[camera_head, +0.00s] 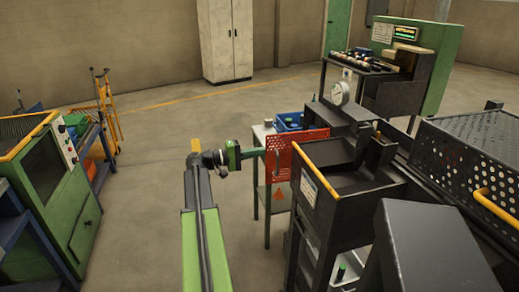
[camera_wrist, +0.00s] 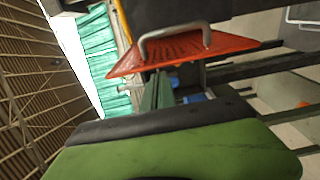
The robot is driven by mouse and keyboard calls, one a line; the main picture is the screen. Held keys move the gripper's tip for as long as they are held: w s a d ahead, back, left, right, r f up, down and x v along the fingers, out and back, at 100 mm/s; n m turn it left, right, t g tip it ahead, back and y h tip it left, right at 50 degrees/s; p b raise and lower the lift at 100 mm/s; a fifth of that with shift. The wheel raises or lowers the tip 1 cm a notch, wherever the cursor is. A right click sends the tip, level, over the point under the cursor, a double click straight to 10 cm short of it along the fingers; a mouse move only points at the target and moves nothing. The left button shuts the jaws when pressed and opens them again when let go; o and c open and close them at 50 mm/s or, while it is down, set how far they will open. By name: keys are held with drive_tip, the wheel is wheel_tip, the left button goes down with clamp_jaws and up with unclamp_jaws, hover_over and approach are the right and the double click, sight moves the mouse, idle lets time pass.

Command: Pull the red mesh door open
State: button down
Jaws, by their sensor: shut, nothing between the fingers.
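The red mesh door (camera_head: 282,165) is an upright perforated panel at the left side of the dark machine in the middle of the head view. In the wrist view the door (camera_wrist: 205,48) appears edge-on near the top, with a grey metal bar handle (camera_wrist: 174,33) on its face. My gripper (camera_head: 264,151) is at the door's left edge, its greenish fingers together and empty. In the wrist view the gripper fingers (camera_wrist: 158,90) point at the door, close to its edge and apart from the handle. I cannot tell whether the fingertips touch the door.
A dark machine with a yellow edge bar (camera_head: 321,168) stands right of the door. A small table with a blue bin (camera_head: 289,121) is behind it. A perforated guard (camera_head: 480,150) fills the right. A green machine (camera_head: 55,190) stands at left. The floor between is clear.

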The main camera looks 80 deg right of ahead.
drive_tip(key=shift+w, duration=0.1)
drive_tip(key=w+d, duration=0.2)
drive_tip(key=d, duration=0.2)
drive_tip(key=w+a, duration=0.6)
drive_tip(key=a, duration=0.1)
drive_tip(key=shift+w+a, duration=0.35)
